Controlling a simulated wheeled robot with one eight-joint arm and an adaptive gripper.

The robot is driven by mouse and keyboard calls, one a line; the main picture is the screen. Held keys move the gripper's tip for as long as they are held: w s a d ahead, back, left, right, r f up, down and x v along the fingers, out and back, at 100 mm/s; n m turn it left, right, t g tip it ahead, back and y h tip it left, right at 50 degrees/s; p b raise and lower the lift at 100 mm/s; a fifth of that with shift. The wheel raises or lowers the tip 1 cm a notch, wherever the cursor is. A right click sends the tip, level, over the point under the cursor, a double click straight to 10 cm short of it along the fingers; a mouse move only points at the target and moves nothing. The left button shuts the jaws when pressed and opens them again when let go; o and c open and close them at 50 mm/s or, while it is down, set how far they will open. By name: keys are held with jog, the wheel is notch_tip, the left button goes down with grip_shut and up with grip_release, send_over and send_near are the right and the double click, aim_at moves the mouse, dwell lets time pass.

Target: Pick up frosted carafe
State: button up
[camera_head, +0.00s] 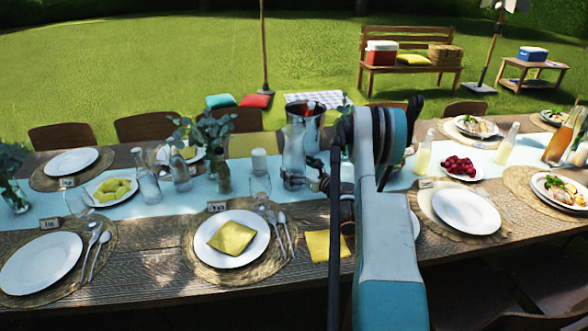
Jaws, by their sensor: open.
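A tall, pale, translucent carafe (293,150) stands upright on the light blue runner near the table's middle; it looks like the frosted carafe. My gripper (305,178) is open at the lower part of this carafe, reaching it from the right. A dark finger overlaps the carafe's lower body in the picture. I cannot tell whether the fingers touch it or stand around it. My arm hides part of the table right of the carafe.
A metal bucket (317,121) stands just behind the carafe. A white candle (259,163) and a clear glass (260,184) stand to its left, with glass bottles (147,181) farther left. A plate with a yellow napkin (232,238) lies in front.

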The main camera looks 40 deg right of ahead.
jog(key=shift+w, duration=0.5)
jog(key=c, duration=1.9)
jog(key=shift+r, duration=0.2)
jog(key=shift+r+p, duration=3.25)
jog(key=shift+r, duration=6.5)
